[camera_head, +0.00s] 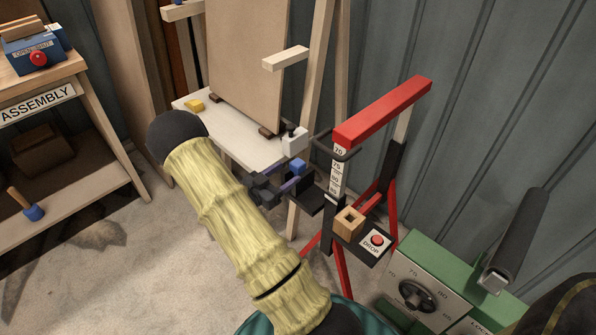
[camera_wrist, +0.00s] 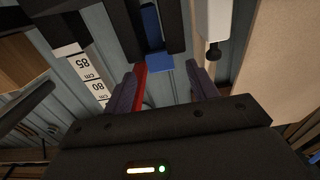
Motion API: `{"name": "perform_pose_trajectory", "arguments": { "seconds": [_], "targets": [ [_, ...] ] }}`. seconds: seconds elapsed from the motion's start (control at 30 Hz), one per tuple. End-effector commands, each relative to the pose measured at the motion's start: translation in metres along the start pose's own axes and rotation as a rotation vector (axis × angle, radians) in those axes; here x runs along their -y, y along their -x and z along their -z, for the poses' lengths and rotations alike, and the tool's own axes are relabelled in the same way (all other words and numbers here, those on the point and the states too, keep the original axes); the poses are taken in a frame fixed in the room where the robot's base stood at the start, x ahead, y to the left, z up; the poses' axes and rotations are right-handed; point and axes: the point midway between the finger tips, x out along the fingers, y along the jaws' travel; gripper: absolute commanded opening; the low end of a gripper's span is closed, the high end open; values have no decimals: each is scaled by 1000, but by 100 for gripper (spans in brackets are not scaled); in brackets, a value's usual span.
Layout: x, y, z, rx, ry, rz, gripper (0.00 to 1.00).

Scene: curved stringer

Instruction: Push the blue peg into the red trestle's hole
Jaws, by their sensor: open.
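The red trestle (camera_head: 382,112) stands right of centre in the head view, with a red top bar, red legs and a numbered white scale. The blue peg (camera_head: 298,166) shows as a small blue block beside the trestle's upright. In the wrist view, the blue peg (camera_wrist: 159,64) lies ahead, near the gap between my fingers, with a dark part around its far end. My gripper (camera_head: 289,184) is just below and left of it in the head view. My gripper (camera_wrist: 163,90) is open, with nothing clearly between its purple fingers. I cannot make out the peg's hole.
A wooden block with a square opening (camera_head: 349,223) and a red DROP button (camera_head: 377,240) sit low on the trestle. A green machine (camera_head: 430,275) stands at right. A white bench (camera_head: 232,145) with an upright board is behind my arm. The assembly table (camera_head: 50,75) is at left.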

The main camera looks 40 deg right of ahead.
Motion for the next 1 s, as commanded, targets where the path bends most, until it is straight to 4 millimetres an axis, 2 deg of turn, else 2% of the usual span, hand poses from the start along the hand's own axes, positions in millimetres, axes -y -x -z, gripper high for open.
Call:
{"name": "perform_pose_trajectory", "arguments": {
  "seconds": [0.1, 0.47, 0.8, 1.0],
  "targets": [
    [0, -9, 0, 1, 0, 2, 58],
    [1, -11, -1, 1, -1, 2, 58],
    [-1, -56, -5, -1, -3, -2, 58],
    [-1, -62, -4, 1, -1, 1, 58]
  ]
}}
